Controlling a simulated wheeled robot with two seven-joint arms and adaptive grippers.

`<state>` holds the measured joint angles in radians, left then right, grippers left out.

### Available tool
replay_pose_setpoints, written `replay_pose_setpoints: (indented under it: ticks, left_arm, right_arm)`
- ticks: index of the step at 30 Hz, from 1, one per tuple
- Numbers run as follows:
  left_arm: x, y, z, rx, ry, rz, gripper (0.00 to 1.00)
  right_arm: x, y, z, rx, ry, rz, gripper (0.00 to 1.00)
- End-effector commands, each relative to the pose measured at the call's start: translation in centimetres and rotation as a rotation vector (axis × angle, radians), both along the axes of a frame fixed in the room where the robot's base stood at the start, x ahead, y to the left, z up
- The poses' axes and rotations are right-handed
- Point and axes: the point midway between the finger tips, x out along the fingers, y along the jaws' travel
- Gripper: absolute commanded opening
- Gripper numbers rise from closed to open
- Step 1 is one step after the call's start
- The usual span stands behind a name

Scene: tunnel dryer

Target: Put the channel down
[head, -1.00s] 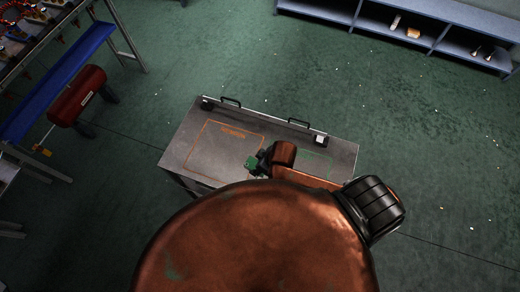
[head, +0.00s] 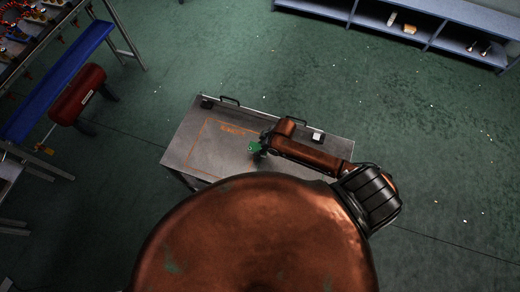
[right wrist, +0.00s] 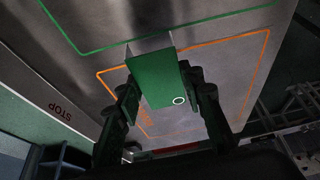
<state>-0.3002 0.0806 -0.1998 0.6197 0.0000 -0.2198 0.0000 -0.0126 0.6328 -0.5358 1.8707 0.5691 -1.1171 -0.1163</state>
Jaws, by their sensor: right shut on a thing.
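The channel appears to be the green piece (right wrist: 158,82) with a small white ring mark and a pale grey end beyond it in the right wrist view. My right gripper (right wrist: 163,98) is shut on it, one dark finger on each side. In the head view the green piece (head: 256,149) shows small at the tip of my right gripper (head: 264,142), over the middle of the grey table (head: 186,158). Whether it touches the tabletop cannot be told. My left gripper is not in view.
The tabletop bears an orange outline (head: 206,122) at left; a green outline (right wrist: 85,50) shows in the right wrist view. A bar with black handles (head: 229,100) runs along the far edge, with a small white block (head: 317,137). A blue shelf (head: 385,20) stands far behind.

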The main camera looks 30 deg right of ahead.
Motion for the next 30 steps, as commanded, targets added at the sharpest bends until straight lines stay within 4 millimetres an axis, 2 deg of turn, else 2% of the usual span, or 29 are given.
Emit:
replay_pose_setpoints:
  ticks: [7, 13, 24, 25, 30]
  left_arm:
    - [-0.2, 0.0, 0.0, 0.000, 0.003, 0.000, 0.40]
    - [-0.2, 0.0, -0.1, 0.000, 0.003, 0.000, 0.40]
    - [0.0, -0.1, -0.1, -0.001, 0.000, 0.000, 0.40]
    - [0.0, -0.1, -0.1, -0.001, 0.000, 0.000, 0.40]
    - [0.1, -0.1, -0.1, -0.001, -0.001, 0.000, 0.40]
  right_arm:
    - [1.3, -0.7, -1.7, 0.001, 0.000, -0.002, 0.03]
    - [1.1, -0.6, -4.3, 0.001, 0.001, -0.001, 0.03]
    - [1.1, -0.7, -4.8, 0.000, 0.000, 0.001, 0.03]
    - [1.0, -0.7, -4.8, -0.001, 0.001, 0.000, 0.36]
    - [1.0, -0.7, -4.8, -0.001, 0.001, 0.000, 0.48]
